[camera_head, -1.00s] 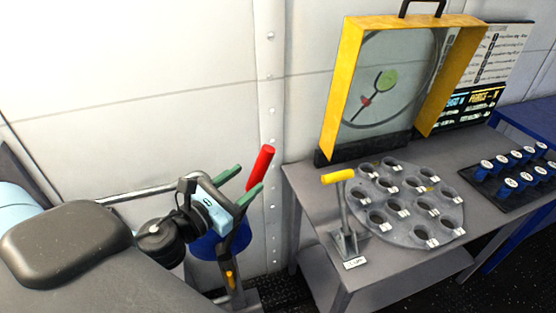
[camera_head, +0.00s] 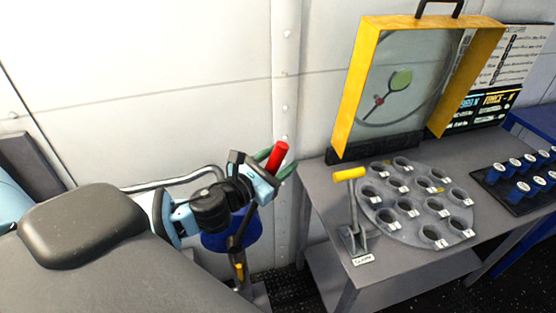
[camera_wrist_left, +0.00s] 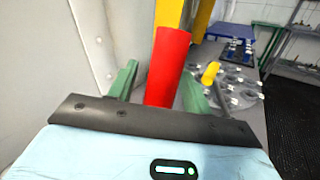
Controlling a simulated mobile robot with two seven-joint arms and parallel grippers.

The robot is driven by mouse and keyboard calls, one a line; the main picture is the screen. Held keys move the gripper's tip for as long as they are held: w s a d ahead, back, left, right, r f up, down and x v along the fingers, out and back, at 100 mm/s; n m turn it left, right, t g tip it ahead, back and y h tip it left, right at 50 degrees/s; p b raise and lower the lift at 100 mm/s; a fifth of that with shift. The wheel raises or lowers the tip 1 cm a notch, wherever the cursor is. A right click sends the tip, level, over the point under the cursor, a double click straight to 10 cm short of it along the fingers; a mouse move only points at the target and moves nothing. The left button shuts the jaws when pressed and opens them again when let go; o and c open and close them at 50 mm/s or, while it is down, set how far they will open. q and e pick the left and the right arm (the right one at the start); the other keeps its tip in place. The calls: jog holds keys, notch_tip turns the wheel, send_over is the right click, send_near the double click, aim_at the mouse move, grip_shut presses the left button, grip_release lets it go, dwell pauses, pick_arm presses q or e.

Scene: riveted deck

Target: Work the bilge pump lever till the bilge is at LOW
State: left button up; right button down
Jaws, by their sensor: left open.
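The bilge pump lever has a red grip (camera_head: 278,156) that stands up and leans to the right, by the white wall. Its dark shaft (camera_head: 241,240) runs down beside a blue body (camera_head: 229,236). My left gripper (camera_head: 274,161) is open at the red grip, with its green fingers partly hidden behind it. In the left wrist view, the red grip (camera_wrist_left: 167,62) stands between the two spread green fingers (camera_wrist_left: 158,82), with a gap on each side. I cannot see a level reading for the bilge. My right gripper is not in view.
To the right, a grey bench (camera_head: 325,185) carries a yellow-handled clamp (camera_head: 349,174), a round plate with several holes (camera_head: 440,241) and a yellow-framed screen (camera_head: 357,95). Black sockets with blue knobs (camera_head: 513,183) stand farther right. The white wall (camera_head: 150,80) is close behind the lever.

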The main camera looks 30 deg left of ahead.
pick_arm(q)
jog(key=shift+w, duration=0.1)
jog(key=shift+c, duration=0.2)
grip_shut()
